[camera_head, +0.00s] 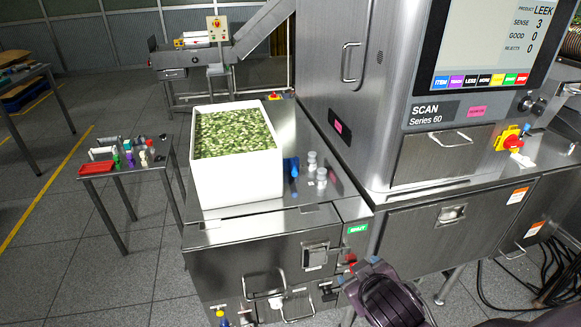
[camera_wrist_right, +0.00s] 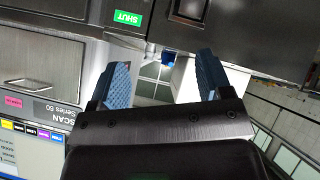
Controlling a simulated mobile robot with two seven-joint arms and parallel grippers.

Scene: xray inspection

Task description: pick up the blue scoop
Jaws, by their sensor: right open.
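The blue scoop (camera_head: 291,167) appears as a small blue shape on the steel counter, against the right side of the white bin. Its full shape is hard to make out at this size. My right gripper (camera_wrist_right: 163,75) is open, with its two blue finger pads apart and nothing held between them. In the head view my right wrist is low in front of the counter, below and to the right of the scoop and well apart from it. A small blue thing (camera_wrist_right: 168,57) shows beyond the fingers in the wrist view; I cannot tell what it is. My left gripper is not in view.
The white bin (camera_head: 236,183) is full of green pieces. Clear small jars (camera_head: 317,170) stand just right of the scoop. The scanner cabinet (camera_head: 345,110) rises to the right. A side table (camera_head: 128,165) with small items stands at left.

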